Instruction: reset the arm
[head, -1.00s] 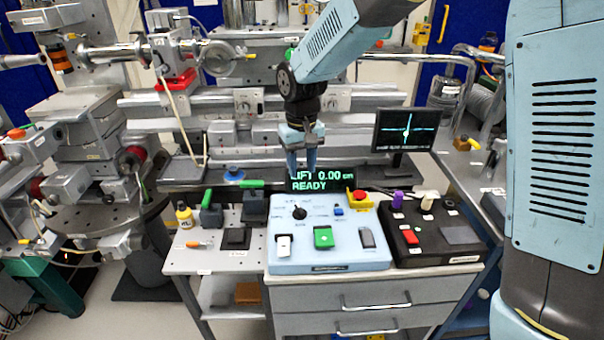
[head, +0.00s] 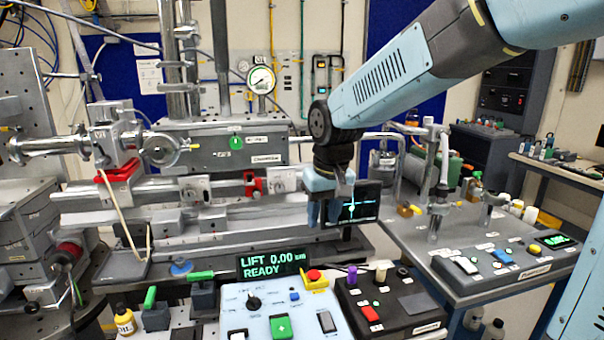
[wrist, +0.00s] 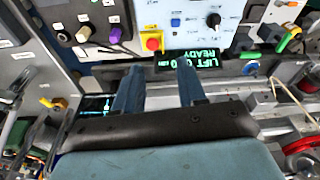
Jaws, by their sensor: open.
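My gripper (head: 326,212) hangs pointing down from my light-blue arm, in front of the small dark monitor (head: 352,205) in the head view. Its two blue fingers are apart with nothing between them. They also show in the wrist view (wrist: 158,85), spread on either side of part of the green-lit display. That display (head: 273,262) reads "LIFT 0.00" and "READY". The pale-blue control box (head: 262,318) with a knob, a green switch and a red emergency button (head: 314,276) stands below it. The gripper touches none of these.
A black control box (head: 385,308) with a joystick-like knob stands right of the pale-blue box. A grey table (head: 400,235) with another panel lies further right. Beamline rails and clamps (head: 190,190) fill the left.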

